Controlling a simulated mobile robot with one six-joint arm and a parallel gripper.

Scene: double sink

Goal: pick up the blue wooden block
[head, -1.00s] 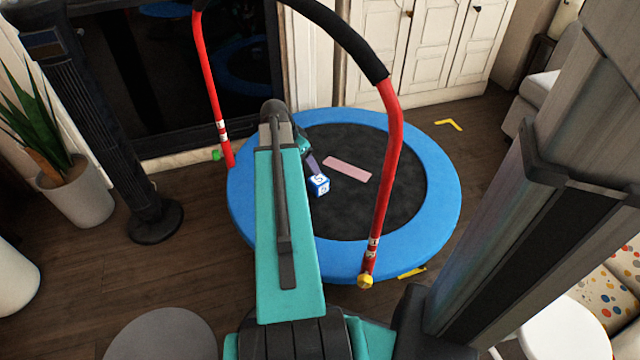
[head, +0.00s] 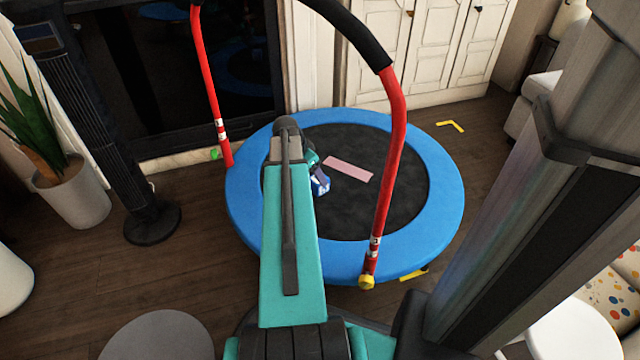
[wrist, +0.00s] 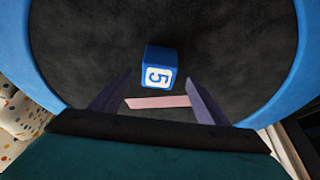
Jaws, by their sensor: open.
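In the wrist view the block (wrist: 159,67) is near the centre, just beyond the fingertips. My gripper (wrist: 155,85) is open and empty, with one purple finger to each side below the block. In the head view my gripper (head: 318,180) is small and mostly hidden behind my teal arm.
The trampoline has a blue rim (head: 430,245) and a red handlebar (head: 391,150) arching above it, close to my arm. A pink flat piece (head: 348,170) lies on the mat beside the block. A black tower fan (head: 125,150) and a potted plant (head: 75,195) stand at left.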

